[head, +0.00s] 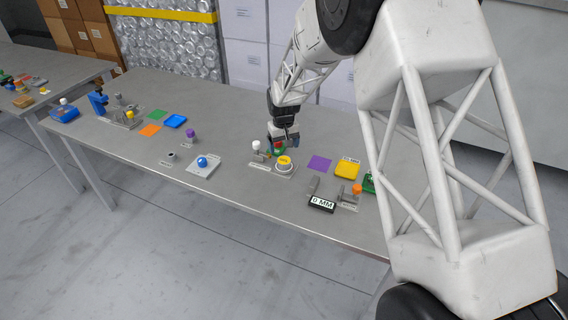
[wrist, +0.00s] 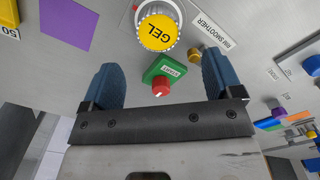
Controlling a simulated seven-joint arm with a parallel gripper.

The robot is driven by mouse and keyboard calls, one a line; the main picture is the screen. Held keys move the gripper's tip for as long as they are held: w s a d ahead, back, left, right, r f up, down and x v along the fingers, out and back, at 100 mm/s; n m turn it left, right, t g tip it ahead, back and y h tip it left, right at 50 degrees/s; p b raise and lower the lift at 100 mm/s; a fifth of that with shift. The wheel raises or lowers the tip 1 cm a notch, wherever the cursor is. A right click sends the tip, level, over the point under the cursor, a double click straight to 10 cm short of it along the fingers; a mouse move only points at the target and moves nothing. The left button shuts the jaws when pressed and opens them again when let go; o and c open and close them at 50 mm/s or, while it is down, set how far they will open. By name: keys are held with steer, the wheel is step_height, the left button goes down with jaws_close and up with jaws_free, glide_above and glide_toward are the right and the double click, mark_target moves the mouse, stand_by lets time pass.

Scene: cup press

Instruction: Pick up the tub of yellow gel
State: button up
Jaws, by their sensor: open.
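The tub of yellow gel (head: 285,161) stands upright on the table, on or at a grey base plate. In the wrist view the tub (wrist: 160,31) is round and pale, with a yellow top reading "GEL", near the upper edge. My gripper (head: 284,139) is low over the table, just behind the tub. In the wrist view its two blue fingers (wrist: 160,64) are wide apart with nothing held. The tub lies beyond the fingertips, roughly centred between their lines. Its lower part is hidden from above.
A green block with a red knob (wrist: 161,87) sits between the fingers, close to the tub. A brass knob (wrist: 194,55) and a "RIM SMOOTHER" label (wrist: 212,30) are beside it. A purple square (head: 319,163) and yellow tray (head: 347,169) lie to the right.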

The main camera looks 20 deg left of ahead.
mark_target(284, 160)
steer(key=shift+f, duration=1.3)
steer(key=shift+d+f, duration=0.1)
steer(key=shift+f, duration=2.5)
steer(key=c, duration=1.1)
steer(key=shift+r, duration=0.2)
